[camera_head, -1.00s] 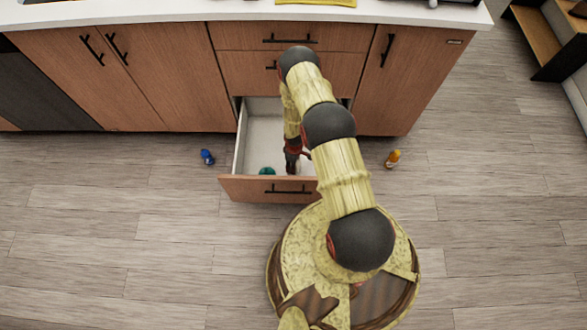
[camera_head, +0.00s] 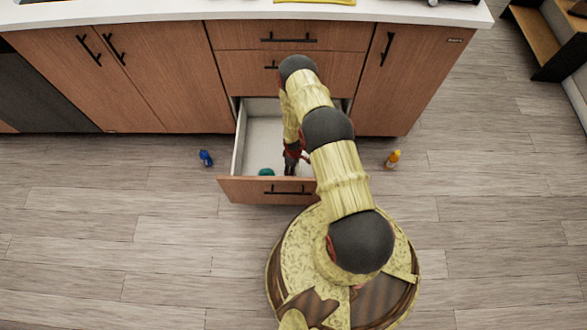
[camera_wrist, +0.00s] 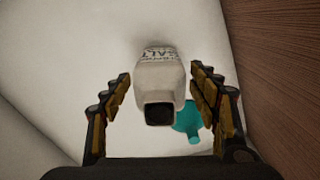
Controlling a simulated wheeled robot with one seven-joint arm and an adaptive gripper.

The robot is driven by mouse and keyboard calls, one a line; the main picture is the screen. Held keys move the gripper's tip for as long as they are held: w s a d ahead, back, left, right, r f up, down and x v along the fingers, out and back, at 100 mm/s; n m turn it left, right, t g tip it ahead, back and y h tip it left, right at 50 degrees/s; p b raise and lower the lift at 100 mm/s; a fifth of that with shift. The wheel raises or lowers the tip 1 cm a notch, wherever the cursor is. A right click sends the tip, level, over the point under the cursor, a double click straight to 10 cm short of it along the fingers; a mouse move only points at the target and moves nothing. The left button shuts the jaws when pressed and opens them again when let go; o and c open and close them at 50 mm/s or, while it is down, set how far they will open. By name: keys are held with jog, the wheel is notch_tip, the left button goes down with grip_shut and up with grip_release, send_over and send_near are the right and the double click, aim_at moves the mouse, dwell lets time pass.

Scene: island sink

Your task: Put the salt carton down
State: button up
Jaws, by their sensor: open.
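The salt carton (camera_wrist: 160,78) is white with dark lettering and a dark end that faces the wrist camera. It is inside the open drawer (camera_head: 238,140), on or close to its pale floor. My gripper (camera_wrist: 160,88) is open, with one finger on each side of the carton and a visible gap at both sides. In the head view my gripper (camera_head: 291,160) reaches down into the drawer near its front panel, and my arm hides the carton there.
A teal object (camera_head: 266,172) lies in the drawer near the front; it also shows beside the carton in the wrist view (camera_wrist: 188,118). A blue bottle (camera_head: 206,158) and an orange bottle (camera_head: 393,159) stand on the floor either side of the drawer.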

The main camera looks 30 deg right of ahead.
notch_tip(320, 180, up, 12)
jog(key=p, duration=0.5)
jog(key=w+a+r+m+t, duration=0.1)
jog(key=w+r, duration=0.2)
jog(key=r, duration=1.1)
jog(key=w+a+r+m+h, duration=0.1)
jog(key=w+r, duration=0.2)
jog(key=r, duration=1.2)
jog(key=w+a+r+m+t, duration=0.1)
jog(key=w+r, duration=0.2)
jog(key=r, duration=1.1)
jog(key=s+a+r+m+t, duration=0.1)
jog(key=s+a+r, duration=0.3)
jog(key=s+r, duration=0.7)
jog(key=s+a+r+m+t, duration=0.2)
jog(key=s+a+r, duration=0.4)
jog(key=r, duration=0.8)
jog(key=s+a+r+y, duration=0.1)
jog(key=s+r, duration=0.2)
jog(key=s, duration=0.8)
jog(key=shift+s+a+r+m+t, duration=0.3)
jog(key=shift+a+r, duration=0.05)
jog(key=shift+r, duration=0.05)
